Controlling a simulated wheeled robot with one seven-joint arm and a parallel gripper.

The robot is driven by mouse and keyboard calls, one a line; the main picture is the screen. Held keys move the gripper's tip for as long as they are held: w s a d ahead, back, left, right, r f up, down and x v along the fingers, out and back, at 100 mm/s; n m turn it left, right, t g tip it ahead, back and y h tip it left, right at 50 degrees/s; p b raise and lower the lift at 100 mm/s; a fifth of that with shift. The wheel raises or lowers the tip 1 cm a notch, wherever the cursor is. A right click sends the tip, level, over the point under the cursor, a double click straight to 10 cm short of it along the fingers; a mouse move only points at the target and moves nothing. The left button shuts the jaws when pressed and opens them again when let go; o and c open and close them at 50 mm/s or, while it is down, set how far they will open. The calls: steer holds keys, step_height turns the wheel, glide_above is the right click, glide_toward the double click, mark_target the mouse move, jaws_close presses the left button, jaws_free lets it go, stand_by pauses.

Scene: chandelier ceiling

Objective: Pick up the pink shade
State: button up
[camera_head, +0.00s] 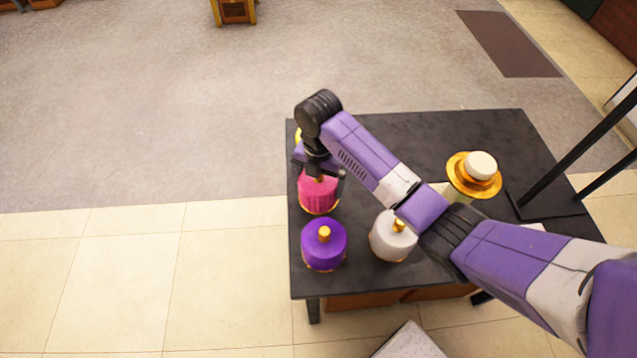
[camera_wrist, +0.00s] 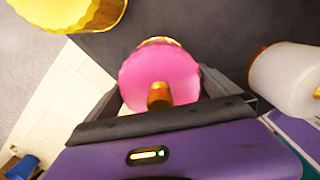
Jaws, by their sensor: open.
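The pink shade (camera_head: 318,195), with a gold knob and a gold lower rim, stands upright near the left edge of the black table. My gripper (camera_head: 322,168) is right above it, pointing down. In the wrist view the pink shade (camera_wrist: 150,72) lies between the two open fingers of my gripper (camera_wrist: 163,88), with its gold knob toward the palm. I cannot tell whether the fingers touch it. My gripper and wrist hide part of its top in the head view.
On the black table (camera_head: 440,130), a purple shade (camera_head: 323,243) stands in front and a white shade (camera_head: 390,238) to the right. A yellow shade (camera_head: 298,134) is partly hidden behind my wrist. A gold-and-white piece (camera_head: 473,178) and a black stand (camera_head: 545,207) are farther right.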

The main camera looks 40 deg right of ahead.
steer(key=shift+f, duration=0.15)
steer(key=c, duration=1.2)
